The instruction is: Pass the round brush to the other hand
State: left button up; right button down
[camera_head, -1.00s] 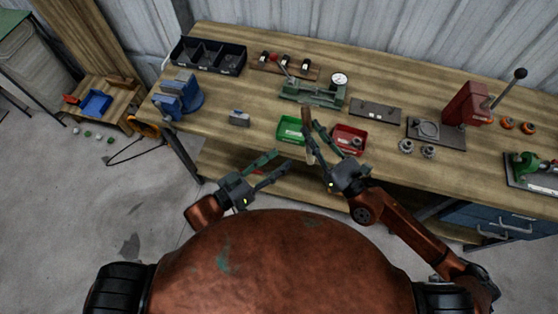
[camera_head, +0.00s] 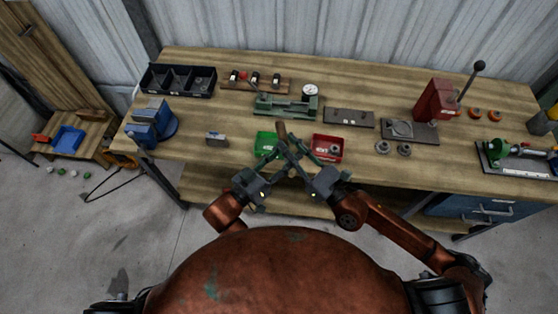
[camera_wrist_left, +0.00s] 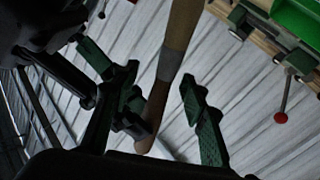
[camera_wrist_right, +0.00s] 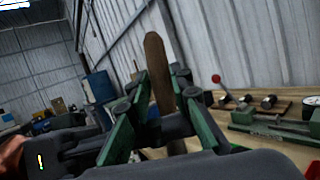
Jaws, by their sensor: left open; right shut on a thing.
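The round brush (camera_head: 282,130) shows as a brown, stick-like length standing up above both grippers in the head view. My right gripper (camera_head: 300,150) is shut on it. In the right wrist view the brush (camera_wrist_right: 157,75) rises between the green fingers (camera_wrist_right: 152,110). My left gripper (camera_head: 282,163) is open close beside the right one, and their fingers overlap in the head view. In the left wrist view the brush (camera_wrist_left: 178,45) runs down between the spread left fingers (camera_wrist_left: 165,110). I cannot tell if they touch it.
Behind the grippers, the workbench (camera_head: 225,180) carries a green tray (camera_head: 266,144), a red tray (camera_head: 328,148), a green fixture with a dial (camera_head: 285,105) and a small grey block (camera_head: 217,139). A blue vise (camera_head: 150,125) stands left, a red press (camera_head: 437,100) right.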

pick_arm(q)
jog(key=shift+w+d, duration=0.2)
jog(key=shift+c, duration=0.6)
jog(key=shift+s, duration=0.1)
grip_shut()
pick_arm(e)
jog(key=c, duration=1.7)
grip_release()
jog(key=shift+o, duration=0.2)
